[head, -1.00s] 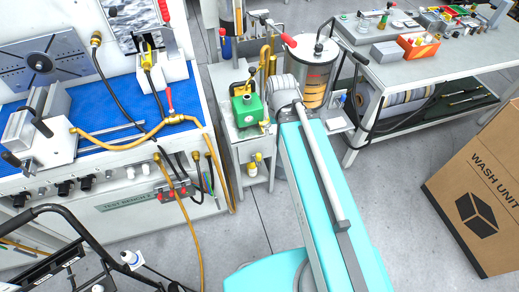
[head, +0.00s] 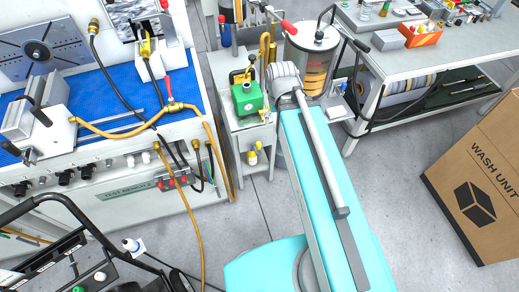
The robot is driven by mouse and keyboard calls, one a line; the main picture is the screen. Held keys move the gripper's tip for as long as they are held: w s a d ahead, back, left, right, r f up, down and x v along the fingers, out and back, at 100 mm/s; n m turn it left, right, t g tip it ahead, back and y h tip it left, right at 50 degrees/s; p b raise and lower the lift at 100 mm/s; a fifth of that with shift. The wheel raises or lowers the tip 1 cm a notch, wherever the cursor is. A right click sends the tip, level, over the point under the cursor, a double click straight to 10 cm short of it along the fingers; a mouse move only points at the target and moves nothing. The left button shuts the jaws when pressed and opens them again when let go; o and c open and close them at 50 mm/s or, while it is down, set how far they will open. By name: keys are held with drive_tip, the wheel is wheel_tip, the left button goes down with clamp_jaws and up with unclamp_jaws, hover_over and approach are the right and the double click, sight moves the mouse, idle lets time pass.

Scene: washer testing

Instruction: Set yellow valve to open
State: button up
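Several yellow valve parts show in the head view, and I cannot tell which one the task means. A yellow lever (head: 146,46) stands on a white block on the test bench. A yellow knob (head: 252,157) sits lower on that stand's front. Their open or closed settings are too small to read. My gripper is not visible.
The test bench (head: 128,187) with hoses is at left. A cart with a black handle (head: 48,197) is at lower left. A glass cylinder (head: 311,60) stands behind the arm. A workbench (head: 462,48) is at upper right, a cardboard box (head: 478,180) at right. Floor between is clear.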

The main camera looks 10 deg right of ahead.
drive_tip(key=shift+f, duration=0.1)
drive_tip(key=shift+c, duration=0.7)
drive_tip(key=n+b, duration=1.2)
drive_tip(key=b, duration=0.9)
hover_over(258, 145)
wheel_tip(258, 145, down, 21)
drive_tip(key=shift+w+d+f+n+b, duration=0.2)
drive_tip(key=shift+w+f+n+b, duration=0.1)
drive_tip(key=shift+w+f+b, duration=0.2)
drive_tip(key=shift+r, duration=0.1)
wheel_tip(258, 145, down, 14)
drive_tip(key=b, duration=1.3)
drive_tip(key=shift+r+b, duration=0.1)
drive_tip(key=shift+b, duration=0.3)
